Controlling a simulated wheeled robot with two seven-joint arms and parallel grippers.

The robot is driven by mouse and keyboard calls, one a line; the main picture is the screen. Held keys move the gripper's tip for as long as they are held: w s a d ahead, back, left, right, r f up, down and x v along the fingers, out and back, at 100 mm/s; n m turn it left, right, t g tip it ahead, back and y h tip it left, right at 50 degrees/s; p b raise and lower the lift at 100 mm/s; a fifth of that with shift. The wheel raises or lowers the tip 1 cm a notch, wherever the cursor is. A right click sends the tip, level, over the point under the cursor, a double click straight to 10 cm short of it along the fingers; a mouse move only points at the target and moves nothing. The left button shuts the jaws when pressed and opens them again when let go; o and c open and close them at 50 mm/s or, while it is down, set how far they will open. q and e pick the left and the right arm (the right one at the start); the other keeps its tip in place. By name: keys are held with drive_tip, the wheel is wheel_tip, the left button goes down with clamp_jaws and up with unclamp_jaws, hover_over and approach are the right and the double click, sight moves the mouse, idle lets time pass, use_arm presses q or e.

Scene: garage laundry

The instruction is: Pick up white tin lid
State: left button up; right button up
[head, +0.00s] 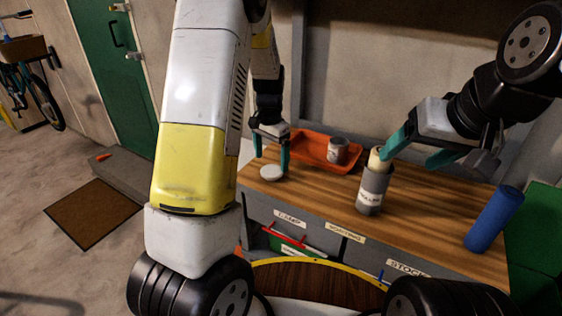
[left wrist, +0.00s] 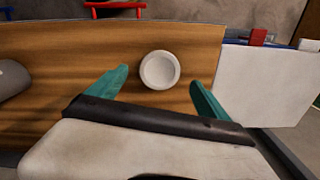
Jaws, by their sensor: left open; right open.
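The white tin lid (head: 271,172) is a small round disc lying flat on the wooden bench top (head: 430,208), near its left end. In the left wrist view the lid (left wrist: 160,70) lies ahead of and between the two teal fingers, apart from both. My left gripper (head: 271,158) is open and empty, just above and around the lid in the head view; it also shows in the left wrist view (left wrist: 158,92). My right gripper (head: 412,158) is open, beside the top of a grey labelled canister (head: 372,192) with a pale object in its mouth.
An orange tray (head: 308,147) holding a grey tin (head: 338,150) stands behind the lid. Labelled drawers and a red-handled item (head: 290,238) are below the front edge. Bare wood surrounds the lid.

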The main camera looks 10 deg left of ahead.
sight(271, 170)
use_arm(q)
drive_tip(key=shift+s+f, duration=0.1)
drive_tip(key=shift+f, duration=1.85)
drive_tip(key=c, duration=1.4)
drive_tip(key=shift+r, duration=0.15)
